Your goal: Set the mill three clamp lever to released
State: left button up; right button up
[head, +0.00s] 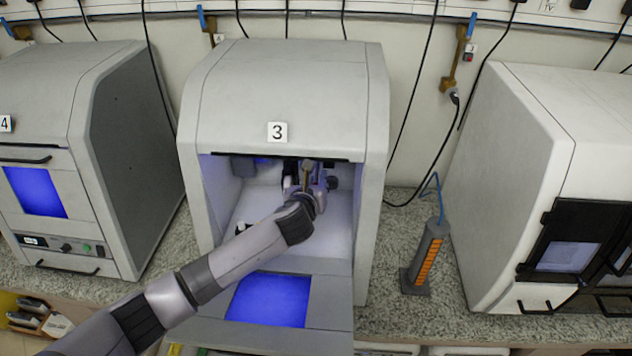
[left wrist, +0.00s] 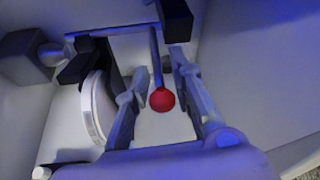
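Mill three (head: 277,100), a grey-white cabinet labelled 3, stands in the middle of the head view with its front open. My left arm reaches into its lit chamber, and my left gripper (head: 310,180) is near the back. In the left wrist view, the clamp lever (left wrist: 162,99) shows as a thin dark rod with a red ball. The ball lies between the two apart fingers of my left gripper (left wrist: 161,72), with visible gaps on both sides. A white disc (left wrist: 97,108) sits in a dark holder left of the fingers. My right gripper is not in view.
The mill's lowered front door with a blue window (head: 268,299) lies under my forearm. Chamber walls stand close on both sides. Mill 4 (head: 60,90) is at left, another white machine (head: 530,130) at right. A grey-orange upright tool (head: 428,258) stands on the speckled counter.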

pick_arm(q)
jog(key=shift+o, duration=0.6)
jog(key=shift+s, duration=0.1)
jog(key=shift+s, duration=0.25)
jog(key=v, duration=1.1)
jog(key=shift+s, duration=0.2)
jog(key=shift+a+r, duration=0.1)
jog(key=shift+r, duration=0.05)
jog(key=shift+c, duration=0.2)
